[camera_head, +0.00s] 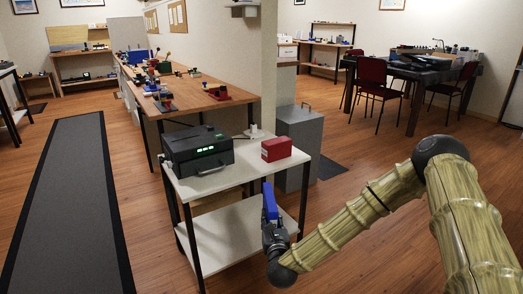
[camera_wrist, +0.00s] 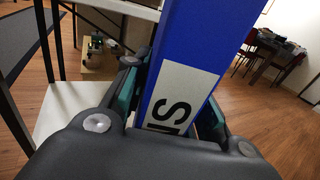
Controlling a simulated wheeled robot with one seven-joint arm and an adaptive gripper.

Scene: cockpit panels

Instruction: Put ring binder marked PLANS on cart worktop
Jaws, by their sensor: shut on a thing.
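A blue ring binder (camera_head: 269,201) is held upright by my gripper (camera_head: 272,226) at the front right side of the cart. In the wrist view the binder (camera_wrist: 205,40) stands between the two fingers of my gripper (camera_wrist: 175,105), with a white label showing part of its lettering, including an S; the rest is hidden. The cart's white worktop (camera_head: 226,180) is behind the binder, and the binder's top is close to its right front edge. I cannot tell whether they touch. The cart's lower shelf (camera_head: 240,235) also shows.
On the worktop stand a black device with a green display (camera_head: 199,149) at left, a red box (camera_head: 276,148) at right and a small white object (camera_head: 253,131) behind. Bare worktop lies in front of them. A grey cabinet (camera_head: 299,145) stands behind the cart.

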